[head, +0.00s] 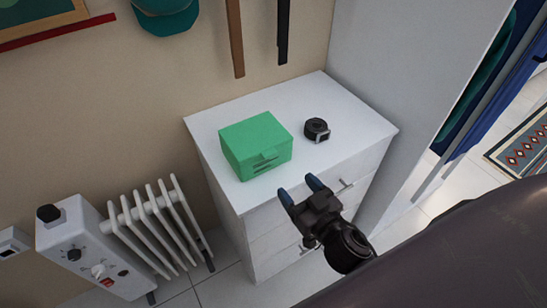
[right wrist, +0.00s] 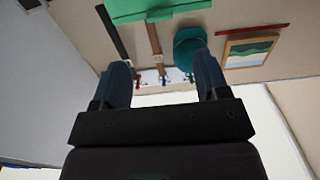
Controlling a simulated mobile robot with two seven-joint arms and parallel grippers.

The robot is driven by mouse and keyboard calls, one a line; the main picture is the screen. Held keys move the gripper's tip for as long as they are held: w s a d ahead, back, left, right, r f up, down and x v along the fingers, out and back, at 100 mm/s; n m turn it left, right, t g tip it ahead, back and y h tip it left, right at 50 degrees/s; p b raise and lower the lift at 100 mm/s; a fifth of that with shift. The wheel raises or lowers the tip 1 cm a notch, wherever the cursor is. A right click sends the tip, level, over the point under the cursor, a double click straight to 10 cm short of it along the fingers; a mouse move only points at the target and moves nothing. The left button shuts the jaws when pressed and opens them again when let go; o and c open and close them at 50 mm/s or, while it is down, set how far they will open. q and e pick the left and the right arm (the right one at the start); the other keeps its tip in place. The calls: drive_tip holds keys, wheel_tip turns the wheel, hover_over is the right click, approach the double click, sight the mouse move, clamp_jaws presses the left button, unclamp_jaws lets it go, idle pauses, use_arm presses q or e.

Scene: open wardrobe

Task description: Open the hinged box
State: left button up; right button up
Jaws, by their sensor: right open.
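A green hinged box (head: 256,146) stands on top of a white chest of drawers (head: 345,143). Its lid looks shut, and a small tab or latch (head: 268,155) shows on its front. My right gripper (head: 301,188) is open and empty in front of the chest, to the lower right of the box and apart from it. In the right wrist view the open fingers (right wrist: 162,75) have nothing between them, and the green box (right wrist: 165,8) shows at the top edge. My left gripper is not in view.
A black and grey round object (head: 316,130) lies right of the box on the chest. A white radiator (head: 155,230) stands at lower left. A tall white panel (head: 400,80) rises at right. Belts (head: 235,35) and a teal cap (head: 166,15) hang on the wall behind.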

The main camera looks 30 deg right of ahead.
sight(271, 156)
use_arm(q)
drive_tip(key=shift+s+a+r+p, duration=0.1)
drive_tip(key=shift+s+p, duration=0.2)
drive_tip(key=shift+p, duration=0.25)
use_arm(e)
drive_tip(key=w, duration=0.7)
drive_tip(key=w+a, duration=0.1)
drive_tip(key=w, duration=0.2)
drive_tip(key=shift+w, duration=0.3)
